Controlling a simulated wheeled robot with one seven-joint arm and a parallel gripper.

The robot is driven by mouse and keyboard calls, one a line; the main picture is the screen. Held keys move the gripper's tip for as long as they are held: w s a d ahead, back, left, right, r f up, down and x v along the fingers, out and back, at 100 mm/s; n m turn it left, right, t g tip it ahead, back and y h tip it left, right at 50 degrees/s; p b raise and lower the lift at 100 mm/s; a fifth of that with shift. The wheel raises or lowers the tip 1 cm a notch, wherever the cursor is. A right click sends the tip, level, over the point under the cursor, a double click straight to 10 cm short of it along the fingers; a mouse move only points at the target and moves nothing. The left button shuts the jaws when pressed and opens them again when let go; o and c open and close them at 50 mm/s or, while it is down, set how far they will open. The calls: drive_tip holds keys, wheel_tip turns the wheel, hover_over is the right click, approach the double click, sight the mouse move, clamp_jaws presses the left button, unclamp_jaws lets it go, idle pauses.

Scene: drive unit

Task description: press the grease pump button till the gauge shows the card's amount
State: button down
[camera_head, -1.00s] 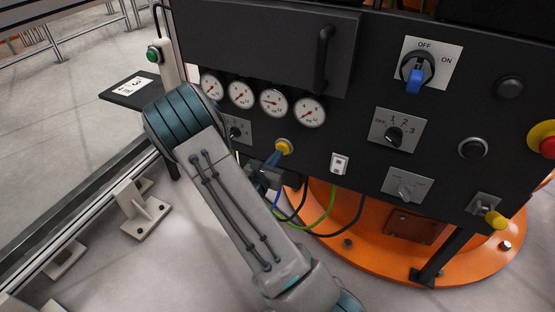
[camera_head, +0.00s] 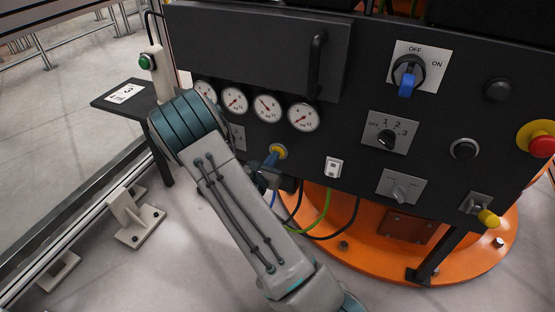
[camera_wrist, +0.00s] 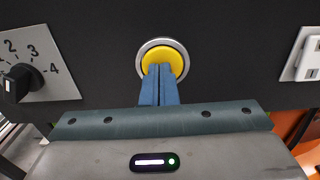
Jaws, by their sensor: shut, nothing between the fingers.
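My gripper (camera_head: 275,156) is shut, its two blue fingers side by side with nothing between them. In the wrist view the fingertips (camera_wrist: 160,70) overlap the lower part of a yellow round button (camera_wrist: 163,58) with a silver ring. I cannot tell whether they touch it or press it in. The button (camera_head: 280,151) is below a row of several white gauges (camera_head: 267,108). Their red needles are too small to read surely, and my arm partly covers the leftmost gauge. A white card (camera_head: 123,94) marked with a 3 lies on a dark side shelf (camera_head: 104,104); its smaller print is unclear.
A pale post with a green button (camera_head: 145,62) stands by the shelf. A numbered rotary knob (camera_wrist: 17,82) is left of my fingers and a white switch (camera_head: 333,167) right. A cover handle (camera_head: 316,62) juts out above the gauges. Cables hang below the panel.

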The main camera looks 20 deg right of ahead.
drive_tip(key=shift+w+d+r, duration=0.2)
drive_tip(key=shift+d+r, duration=0.05)
drive_tip(key=shift+d, duration=0.05)
drive_tip(key=p+v, duration=0.3)
drive_tip(key=v, duration=1.1)
drive_tip(key=shift+s+a+f, duration=0.2)
drive_tip(key=shift+a+f, duration=0.05)
drive_tip(key=shift+a, duration=0.05)
idle(0.6)
